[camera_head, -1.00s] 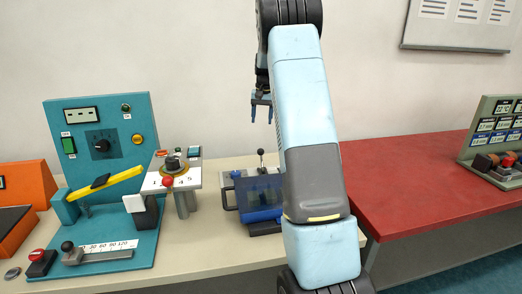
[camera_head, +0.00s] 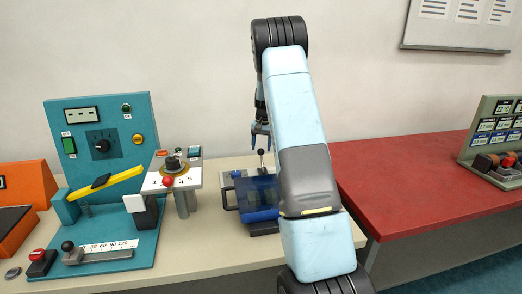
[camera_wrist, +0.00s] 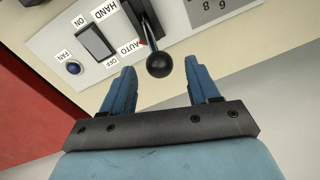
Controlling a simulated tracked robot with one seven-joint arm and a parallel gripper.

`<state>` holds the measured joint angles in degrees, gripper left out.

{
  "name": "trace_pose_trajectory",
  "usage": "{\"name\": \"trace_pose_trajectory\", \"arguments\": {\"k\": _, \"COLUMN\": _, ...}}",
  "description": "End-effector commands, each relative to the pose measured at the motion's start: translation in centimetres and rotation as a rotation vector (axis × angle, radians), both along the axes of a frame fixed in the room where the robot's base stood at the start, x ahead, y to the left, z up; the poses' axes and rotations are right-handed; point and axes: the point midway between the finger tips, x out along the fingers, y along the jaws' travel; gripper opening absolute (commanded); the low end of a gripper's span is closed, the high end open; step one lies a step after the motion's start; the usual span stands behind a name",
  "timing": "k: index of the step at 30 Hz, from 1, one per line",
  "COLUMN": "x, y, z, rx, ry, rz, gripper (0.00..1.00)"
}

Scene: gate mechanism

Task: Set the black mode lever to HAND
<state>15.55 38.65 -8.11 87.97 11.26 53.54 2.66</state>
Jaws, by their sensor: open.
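The black mode lever (camera_wrist: 159,65) has a round ball knob on a metal rod. In the wrist view the knob lies ahead of and between my open fingers, with clear gaps on both sides. In the head view the lever (camera_head: 262,153) stands up behind the blue box (camera_head: 256,195). My gripper (camera_head: 260,144) points down just above it, open and empty. I see no contact.
In the wrist view, a black ON/OFF rocker switch (camera_wrist: 95,40) and a blue FAN button (camera_wrist: 73,68) are beside the lever. A teal panel (camera_head: 104,125) and a numbered white stand (camera_head: 190,178) are at left. A red table (camera_head: 425,185) is at right.

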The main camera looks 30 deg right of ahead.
Motion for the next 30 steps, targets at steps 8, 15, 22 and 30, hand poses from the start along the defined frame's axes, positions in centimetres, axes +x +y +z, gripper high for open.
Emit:
{"name": "trace_pose_trajectory", "arguments": {"k": 8, "x": 0.1, "y": 0.1, "z": -2.0, "rx": 0.0, "ry": 0.0, "rz": -0.001, "gripper": 0.6}}
{"name": "trace_pose_trajectory", "arguments": {"k": 15, "x": 0.1, "y": 0.1, "z": -2.1, "rx": 0.0, "ry": 0.0, "rz": -0.001, "gripper": 0.6}}
{"name": "trace_pose_trajectory", "arguments": {"k": 22, "x": 0.1, "y": 0.1, "z": -2.1, "rx": 0.0, "ry": 0.0, "rz": -0.001, "gripper": 0.43}}
{"name": "trace_pose_trajectory", "arguments": {"k": 30, "x": 0.1, "y": 0.0, "z": -2.1, "rx": 0.0, "ry": 0.0, "rz": -0.001, "gripper": 0.17}}
